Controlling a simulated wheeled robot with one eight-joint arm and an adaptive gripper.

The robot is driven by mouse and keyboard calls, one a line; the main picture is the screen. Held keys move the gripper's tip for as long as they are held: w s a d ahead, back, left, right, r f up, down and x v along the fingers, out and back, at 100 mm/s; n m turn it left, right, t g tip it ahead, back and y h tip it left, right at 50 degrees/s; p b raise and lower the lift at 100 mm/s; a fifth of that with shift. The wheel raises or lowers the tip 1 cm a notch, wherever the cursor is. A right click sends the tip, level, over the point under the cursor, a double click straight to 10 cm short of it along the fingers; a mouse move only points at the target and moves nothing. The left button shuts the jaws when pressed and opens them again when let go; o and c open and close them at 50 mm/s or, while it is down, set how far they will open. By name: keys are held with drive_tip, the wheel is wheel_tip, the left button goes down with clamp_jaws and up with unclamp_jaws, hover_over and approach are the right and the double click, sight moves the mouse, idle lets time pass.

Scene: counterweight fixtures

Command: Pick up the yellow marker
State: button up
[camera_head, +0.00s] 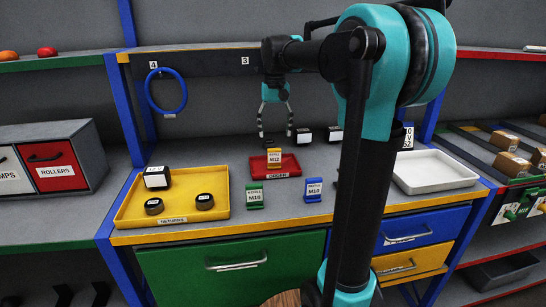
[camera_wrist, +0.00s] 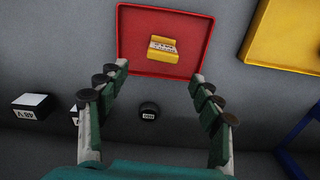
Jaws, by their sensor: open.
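The yellow marker (camera_head: 274,157), labelled M12, stands in the red tray (camera_head: 290,170) marked ORDER on the counter. In the wrist view the yellow marker (camera_wrist: 162,48) lies near the middle of the red tray (camera_wrist: 135,70), just beyond my fingertips. My gripper (camera_head: 276,136) hangs above and behind the tray, fingers pointing down, open and empty. In the wrist view my gripper (camera_wrist: 160,72) has its fingers wide apart, with a gap between them and the marker.
A green M16 marker (camera_head: 254,197) and a blue M10 marker (camera_head: 313,191) stand in front of the tray. A yellow tray (camera_head: 135,212) with black items is at left, a white tray (camera_head: 432,171) at right. Black boxes (camera_head: 304,135) stand behind.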

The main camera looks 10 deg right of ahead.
hover_over(274, 165)
drive_tip(key=w, duration=0.1)
drive_tip(key=f, duration=0.5)
drive_tip(key=shift+w+d+f, duration=0.1)
drive_tip(key=shift+w+d, duration=0.1)
drive_tip(key=shift+d, duration=0.1)
drive_tip(key=shift+s+a+f, duration=0.1)
drive_tip(key=shift+s+f, duration=0.05)
drive_tip(key=shift+f, duration=1.3)
drive_tip(key=shift+s+a+f, duration=0.1)
drive_tip(key=shift+s+f, duration=0.05)
drive_tip(key=shift+f, duration=1.3)
drive_tip(key=shift+c, duration=0.3)
drive_tip(key=c, duration=1.1)
drive_tip(key=shift+r, duration=0.2)
